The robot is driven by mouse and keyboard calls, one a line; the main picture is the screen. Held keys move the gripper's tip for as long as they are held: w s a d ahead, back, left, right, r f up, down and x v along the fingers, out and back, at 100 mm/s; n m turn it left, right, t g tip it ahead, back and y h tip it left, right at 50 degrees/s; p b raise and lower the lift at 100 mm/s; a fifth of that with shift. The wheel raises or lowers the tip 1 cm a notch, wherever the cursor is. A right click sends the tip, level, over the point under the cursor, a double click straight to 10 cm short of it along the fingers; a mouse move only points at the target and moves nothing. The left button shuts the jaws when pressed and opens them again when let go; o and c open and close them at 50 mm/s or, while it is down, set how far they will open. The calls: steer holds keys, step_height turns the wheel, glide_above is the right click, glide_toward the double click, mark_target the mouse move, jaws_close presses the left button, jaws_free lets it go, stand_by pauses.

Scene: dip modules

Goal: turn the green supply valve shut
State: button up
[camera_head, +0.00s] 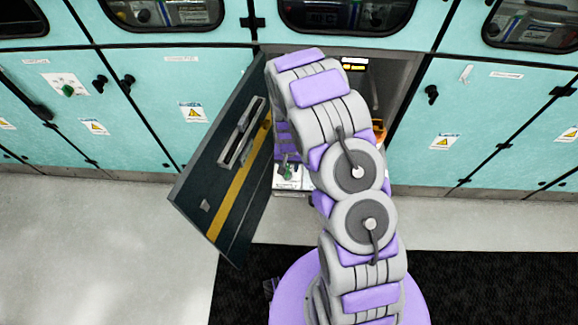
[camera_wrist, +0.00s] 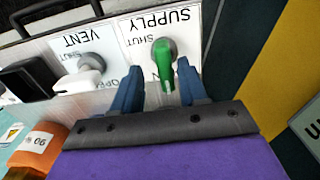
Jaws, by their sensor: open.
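The green supply valve (camera_wrist: 164,65) shows in the wrist view on a white plate marked SUPPLY and SHUT, with the lettering upside down. Its handle points down in the picture, toward my gripper. My gripper (camera_wrist: 156,80) is open, with its two blue fingers on either side of the handle's lower end. I cannot tell whether either finger touches the handle. In the head view the green valve (camera_head: 288,172) shows small inside the open cabinet, left of my arm. My gripper is hidden there behind my arm.
A grey-and-white vent valve (camera_wrist: 88,68) sits left of the supply valve. An orange object marked 90 (camera_wrist: 38,148) is at the lower left. The dark cabinet door (camera_head: 225,165) with a yellow stripe stands open, left of my arm. Teal cabinets (camera_head: 480,130) line the wall.

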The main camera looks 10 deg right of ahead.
steer(key=shift+a+f, duration=0.1)
steer(key=shift+a, duration=0.6)
steer(key=shift+d, duration=0.5)
steer(key=c, duration=0.6)
steer(key=shift+a, duration=0.2)
jaws_close()
steer(key=shift+m, duration=0.3)
steer(key=m+p, duration=0.2)
steer(key=m, duration=0.1)
steer(key=shift+m+p, duration=0.3)
steer(key=shift+m, duration=0.1)
steer(key=m+p, duration=0.1)
steer(key=m, duration=0.3)
steer(key=shift+d, duration=0.1)
steer(key=m, duration=0.5)
steer(key=shift+m+b, duration=0.45)
steer(key=shift+m, duration=1.75)
steer(key=shift+w, duration=0.1)
